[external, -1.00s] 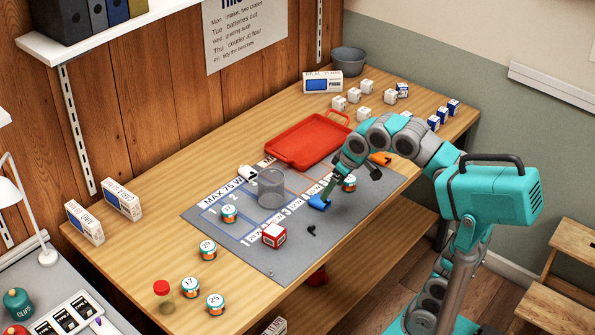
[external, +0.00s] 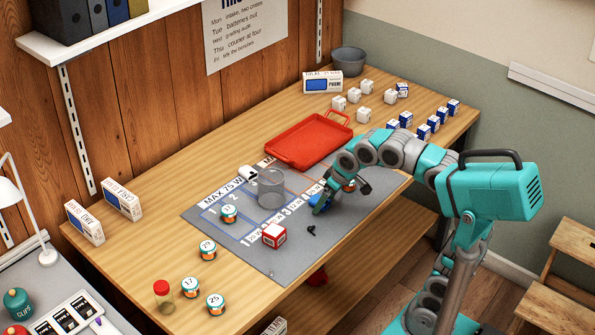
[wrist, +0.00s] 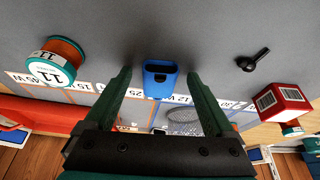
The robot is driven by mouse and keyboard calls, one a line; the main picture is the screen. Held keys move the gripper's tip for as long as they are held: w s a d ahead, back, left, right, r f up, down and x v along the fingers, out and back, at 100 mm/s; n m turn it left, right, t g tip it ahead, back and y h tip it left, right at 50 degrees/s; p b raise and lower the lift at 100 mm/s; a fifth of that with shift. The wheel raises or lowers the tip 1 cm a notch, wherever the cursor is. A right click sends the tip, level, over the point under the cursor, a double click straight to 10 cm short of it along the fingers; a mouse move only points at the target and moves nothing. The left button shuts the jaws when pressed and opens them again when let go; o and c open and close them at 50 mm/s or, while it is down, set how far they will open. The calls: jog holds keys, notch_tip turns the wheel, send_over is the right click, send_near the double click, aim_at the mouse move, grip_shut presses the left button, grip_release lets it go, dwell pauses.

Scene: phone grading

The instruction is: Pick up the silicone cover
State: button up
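The blue silicone cover (wrist: 160,80), a small sleeve with an open end, is on the grey mat (external: 270,262). In the wrist view it lies between the two green fingers of my gripper (wrist: 158,76). The fingers are spread, with a gap on each side of the cover. In the external view my gripper (external: 324,205) is low over the right part of the mat and hides most of the cover; a blue bit (external: 314,201) shows at its left.
A red and white cube (external: 274,236) and a small black earbud-like piece (external: 312,230) lie near the front. A mesh cup (external: 271,188) stands to the left. A spool marked 11 (wrist: 55,62) is close beside my gripper. A red tray (external: 290,160) lies behind.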

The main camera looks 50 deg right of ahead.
jog(key=c, duration=1.4)
jog(key=shift+o, duration=0.2)
